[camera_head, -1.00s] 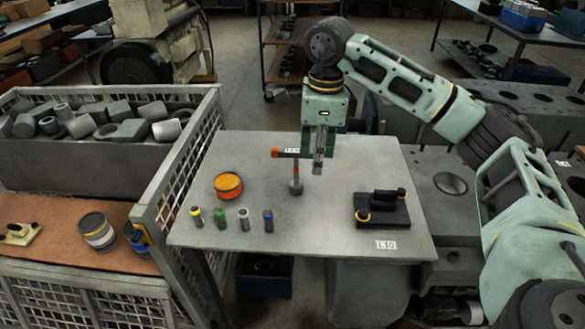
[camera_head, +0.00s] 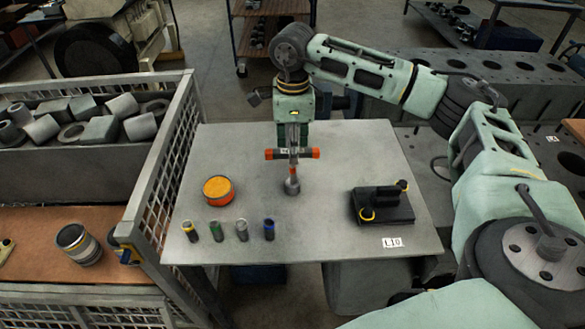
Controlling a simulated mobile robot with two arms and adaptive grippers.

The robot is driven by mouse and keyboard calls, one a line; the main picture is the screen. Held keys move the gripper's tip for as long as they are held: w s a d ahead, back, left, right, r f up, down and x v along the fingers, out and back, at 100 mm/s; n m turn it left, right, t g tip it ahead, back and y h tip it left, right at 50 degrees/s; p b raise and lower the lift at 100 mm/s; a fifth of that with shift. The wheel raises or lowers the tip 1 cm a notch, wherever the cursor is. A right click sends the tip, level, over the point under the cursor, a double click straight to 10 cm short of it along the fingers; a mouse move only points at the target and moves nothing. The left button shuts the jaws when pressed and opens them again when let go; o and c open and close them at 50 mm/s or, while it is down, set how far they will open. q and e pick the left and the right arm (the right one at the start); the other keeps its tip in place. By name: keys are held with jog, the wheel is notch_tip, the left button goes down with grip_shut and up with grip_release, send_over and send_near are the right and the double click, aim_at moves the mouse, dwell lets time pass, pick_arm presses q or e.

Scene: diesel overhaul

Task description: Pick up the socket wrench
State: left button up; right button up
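The socket wrench (camera_head: 309,154) stands upright on the grey table, with a dark crossbar handle with orange ends on top and a round grey socket at its foot. My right gripper (camera_head: 293,150) points down at the middle of the crossbar and overlaps it in the view. Its fingers are small and partly merge with the wrench, so I cannot tell whether they are closed on it. My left gripper is out of view.
The grey table (camera_head: 330,235) also bears an orange-topped round can (camera_head: 218,190), several small colour-banded cylinders (camera_head: 242,230) and a black block with handles (camera_head: 382,205). A mesh-walled crate (camera_head: 165,160) with metal parts stands at the left.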

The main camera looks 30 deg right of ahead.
aim_at(292, 172)
jog(key=shift+w+f, duration=0.2)
jog(key=shift+f, duration=1)
jog(key=shift+s, duration=0.15)
jog(key=shift+c, duration=1.1)
grip_shut()
jog(key=shift+r, duration=0.1)
